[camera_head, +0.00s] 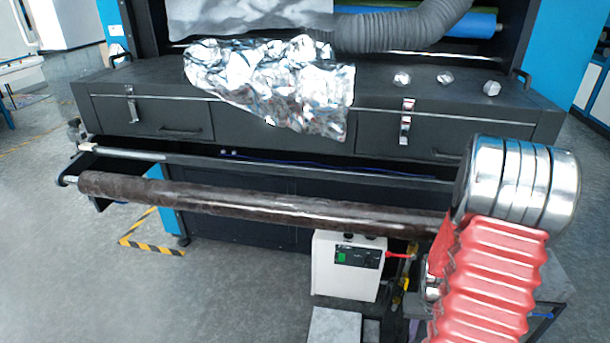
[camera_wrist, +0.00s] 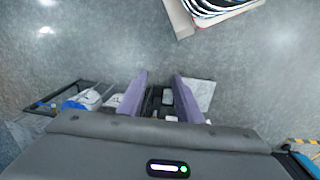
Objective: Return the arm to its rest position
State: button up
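My gripper (camera_wrist: 159,78) shows in the wrist view as two purple fingers standing apart. Nothing is held between them; the things seen through the gap are lower down and beyond. The gripper does not show in the head view. There, a red ribbed sleeve and a shiny metal cylinder at the right look like part of my arm. They cover the right end of the dark brown roll (camera_head: 250,205), which lies across the front of the black machine (camera_head: 250,125).
Crumpled silver foil (camera_head: 270,85) lies on the machine top and hangs over its front. A white box (camera_head: 347,266) with a green display stands below the roll. A dark frame (camera_wrist: 68,90) with white and blue items lies left of the fingers. Grey floor (camera_wrist: 90,40) is open beyond.

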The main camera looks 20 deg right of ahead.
jog(key=a+r+n+t, duration=0.6)
jog(key=a+r, duration=2.5)
jog(key=r, duration=0.3)
jog(key=shift+s+a+r+n+y, duration=0.15)
jog(key=shift+s+a+n+y, duration=0.05)
jog(key=shift+s+n+y, duration=0.1)
